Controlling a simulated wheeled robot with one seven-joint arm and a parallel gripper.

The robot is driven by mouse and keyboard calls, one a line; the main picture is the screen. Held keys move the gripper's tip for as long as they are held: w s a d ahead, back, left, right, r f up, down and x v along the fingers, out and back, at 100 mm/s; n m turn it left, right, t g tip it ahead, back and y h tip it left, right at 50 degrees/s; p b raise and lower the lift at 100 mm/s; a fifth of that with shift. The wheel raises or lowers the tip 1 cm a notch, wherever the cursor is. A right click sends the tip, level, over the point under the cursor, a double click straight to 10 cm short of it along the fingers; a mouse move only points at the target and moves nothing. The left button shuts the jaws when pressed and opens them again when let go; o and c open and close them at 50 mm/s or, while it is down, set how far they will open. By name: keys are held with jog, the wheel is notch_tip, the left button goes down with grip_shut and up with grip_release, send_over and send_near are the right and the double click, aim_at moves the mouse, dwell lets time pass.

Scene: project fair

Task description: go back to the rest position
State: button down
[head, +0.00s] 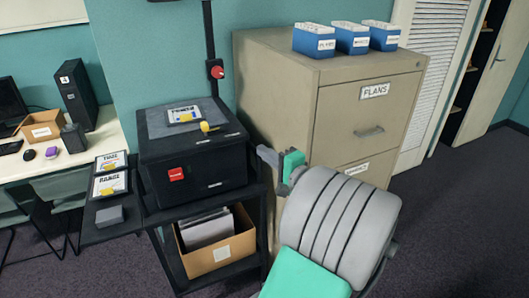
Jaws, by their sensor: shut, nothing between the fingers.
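My arm reaches in from the lower right, with its large grey ribbed link in front. My gripper (268,157) shows as a small grey end beside a green part, just past that link. It is shut and empty. It appears in front of the beige filing cabinet (285,110), to the right of the black box (195,160) on the stand. Much of the wrist is hidden behind my own link. I cannot tell whether the gripper touches anything.
The black box carries a labelled card, a yellow piece and a red switch. A side shelf (107,232) holds two cards and a grey block. A cardboard box (217,253) sits below. Blue boxes (352,38) stand on the cabinet. A white desk is at left; open floor (455,225) lies at right.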

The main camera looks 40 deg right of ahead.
jog(key=shift+s+d, duration=0.1)
jog(key=shift+d, duration=0.1)
jog(key=s+a+f+n+g+y, duration=0.1)
jog(key=s+a+f+n+g, duration=0.2)
jog(key=f, duration=0.7)
jog(key=s+a+f+n+g+y, duration=0.1)
jog(key=s+f+n+g, duration=0.3)
jog(key=f, duration=0.6)
jog(key=s+a+f+g+y, duration=0.1)
jog(key=s+a+f+g, duration=0.1)
jog(key=s+g, duration=0.3)
jog(key=s+a+f+g, duration=0.3)
jog(key=s, duration=0.4)
jog(key=w+a+r+n, duration=0.4)
jog(key=a, duration=0.4)
jog(key=w+a+r+n, duration=0.4)
jog(key=a, duration=0.4)
jog(key=w+a+r+n+h, duration=0.1)
jog(key=w+a+r+n, duration=0.3)
jog(key=a, duration=0.4)
jog(key=shift+r, duration=0.4)
